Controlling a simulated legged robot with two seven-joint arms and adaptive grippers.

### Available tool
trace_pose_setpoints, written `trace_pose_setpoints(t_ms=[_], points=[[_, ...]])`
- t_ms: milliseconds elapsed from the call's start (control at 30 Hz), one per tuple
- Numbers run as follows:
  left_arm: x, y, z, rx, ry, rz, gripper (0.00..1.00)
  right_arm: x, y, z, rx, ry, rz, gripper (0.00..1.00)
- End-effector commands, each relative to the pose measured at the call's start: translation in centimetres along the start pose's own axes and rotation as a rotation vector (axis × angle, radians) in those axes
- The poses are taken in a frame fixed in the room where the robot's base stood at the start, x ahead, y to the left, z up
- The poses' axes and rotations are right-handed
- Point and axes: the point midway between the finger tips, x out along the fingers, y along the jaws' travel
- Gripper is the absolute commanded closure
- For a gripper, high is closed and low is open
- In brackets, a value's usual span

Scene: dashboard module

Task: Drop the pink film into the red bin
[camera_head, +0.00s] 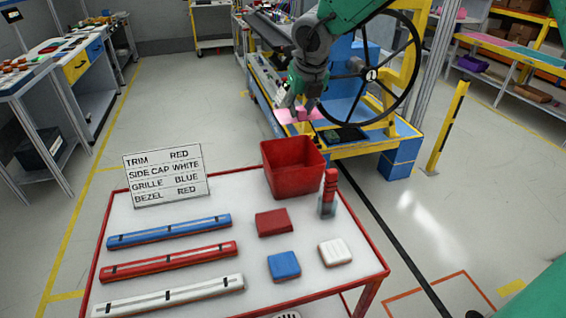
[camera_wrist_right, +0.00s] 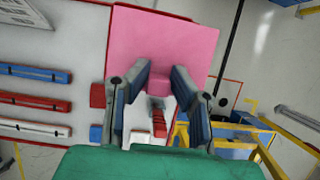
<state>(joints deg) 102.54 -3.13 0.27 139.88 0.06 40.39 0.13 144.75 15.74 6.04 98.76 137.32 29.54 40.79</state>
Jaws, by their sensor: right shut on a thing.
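The pink film (camera_head: 299,115) is a thin flat sheet held by my right gripper (camera_head: 298,104), which is shut on it. In the right wrist view the film (camera_wrist_right: 165,40) spreads out beyond the fingertips (camera_wrist_right: 158,82), which pinch a small pink tab at its near edge. The red bin (camera_head: 292,182) is an open square box at the back of the white table. In the head view the gripper and film appear just above and beyond the bin's far rim. I cannot make out the bin in the wrist view, where the film covers part of the scene. My left gripper is not in view.
A blue and yellow rig with a black steering wheel (camera_head: 370,72) stands behind the gripper.

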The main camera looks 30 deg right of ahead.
Motion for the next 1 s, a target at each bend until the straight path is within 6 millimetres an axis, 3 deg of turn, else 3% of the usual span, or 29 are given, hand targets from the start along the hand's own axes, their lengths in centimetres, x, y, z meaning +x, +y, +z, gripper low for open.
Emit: trace_pose_setpoints(t_ms=[267,700,1000], points=[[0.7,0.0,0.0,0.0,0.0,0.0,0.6,0.6,-0.5,-0.4,0.007,-0.001,0.003,0.92],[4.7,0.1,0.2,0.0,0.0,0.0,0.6,5.0,0.0,-2.2,0.003,0.0,-0.002,0.92],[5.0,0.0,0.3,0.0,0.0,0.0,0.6,5.5,-0.2,-2.3,0.006,-0.001,0.002,0.92]])
